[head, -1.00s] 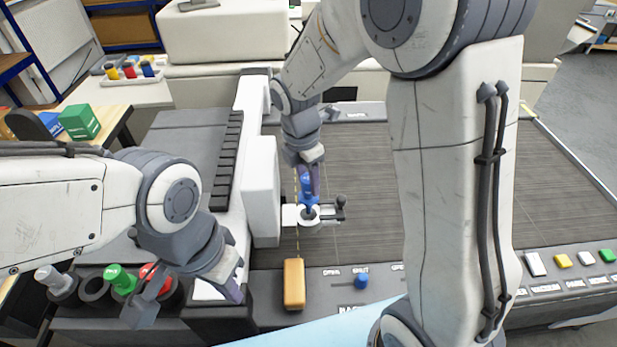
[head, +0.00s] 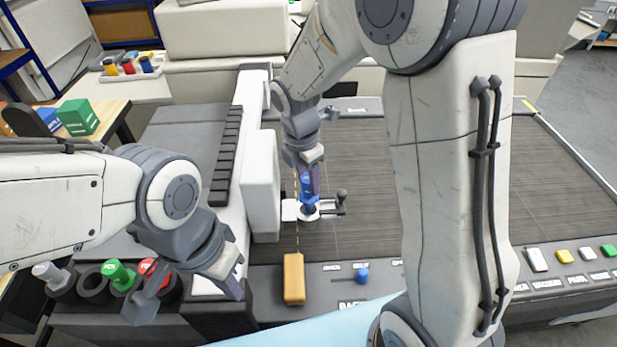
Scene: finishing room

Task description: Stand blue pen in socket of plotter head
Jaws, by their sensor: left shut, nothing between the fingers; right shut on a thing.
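The blue pen (head: 307,187) is upright in my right gripper (head: 308,183), which is shut on it. The pen's lower end is at the white ring-shaped socket of the plotter head (head: 289,210), on the left part of the plotter bed. The pen appears in line with the socket, but its tip is hidden, so I cannot tell how deep it sits. My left gripper (head: 236,288) is shut and empty, low at the left, near the plotter's front left corner.
Pen holders with a white, a green (head: 119,275) and a red pen stand at the front left. An orange block (head: 294,279) lies on the front panel beside a blue knob (head: 362,275). A white carriage (head: 262,185) stands left of the head. The bed's right side is clear.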

